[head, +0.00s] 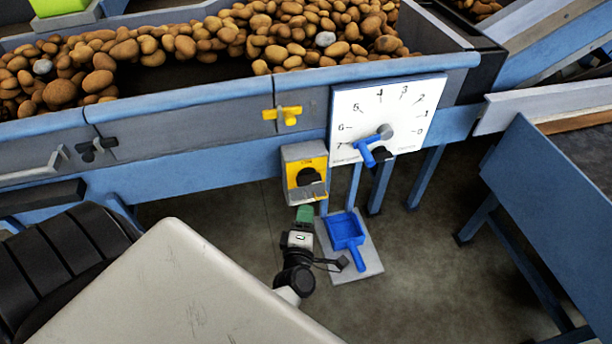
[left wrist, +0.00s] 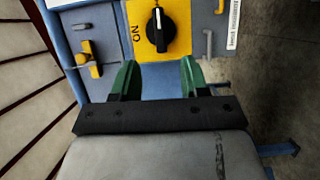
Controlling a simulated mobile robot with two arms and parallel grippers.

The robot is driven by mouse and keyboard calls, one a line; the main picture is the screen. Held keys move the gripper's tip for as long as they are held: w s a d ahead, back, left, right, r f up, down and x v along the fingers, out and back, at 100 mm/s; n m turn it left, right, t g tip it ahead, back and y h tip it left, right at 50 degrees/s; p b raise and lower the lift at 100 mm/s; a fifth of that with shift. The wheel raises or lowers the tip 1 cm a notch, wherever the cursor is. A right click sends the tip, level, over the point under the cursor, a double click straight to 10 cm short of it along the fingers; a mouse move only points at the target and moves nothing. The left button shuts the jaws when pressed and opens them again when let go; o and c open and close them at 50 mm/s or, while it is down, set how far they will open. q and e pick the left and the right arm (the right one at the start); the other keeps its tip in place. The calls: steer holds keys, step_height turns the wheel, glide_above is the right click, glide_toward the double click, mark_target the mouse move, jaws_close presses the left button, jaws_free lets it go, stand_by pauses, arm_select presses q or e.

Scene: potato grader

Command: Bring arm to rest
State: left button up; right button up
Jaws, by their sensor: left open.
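My left gripper (head: 304,214) is in front of the grader, just below a yellow switch box (head: 304,176) with a black rotary knob. In the left wrist view its two green fingers (left wrist: 160,80) are spread apart with nothing between them. The switch's black knob (left wrist: 160,29) shows just beyond the fingertips, apart from them, with the word ON beside it. My right gripper is in neither view.
The blue-framed grader (head: 190,155) carries many potatoes. A white dial plate (head: 388,117) with a blue handle and a yellow latch (head: 282,116) are on its side. A blue scoop (head: 346,232) rests beside my gripper. Floor (head: 420,280) is clear at right.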

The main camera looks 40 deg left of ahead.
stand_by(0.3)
arm_select(q)
steer(key=s+d+f+m+g+h, duration=0.25)
steer(key=f+m, duration=0.25)
steer(key=f, duration=0.3)
steer(key=s+d+f+m+g+h, duration=0.1)
steer(key=s+d+f+m+h, duration=0.3)
steer(key=f, duration=0.3)
steer(key=s+d+f+m+g+h, duration=0.2)
steer(key=s+f+m, duration=0.2)
steer(key=f+m, duration=0.3)
steer(key=s+a+f+m+g, duration=0.2)
steer(key=s+f+m+g, duration=0.2)
steer(key=s, duration=0.8)
steer(key=s+a+f+m+g, duration=0.3)
steer(key=s+f+m+g, duration=0.2)
steer(key=s+f, duration=0.4)
steer(key=s, duration=0.3)
steer(key=shift+s+f+m, duration=0.25)
steer(key=shift+f+m, duration=0.05)
steer(key=shift+m, duration=0.1)
steer(key=shift+s+a+g, duration=0.1)
steer(key=shift+g, duration=0.15)
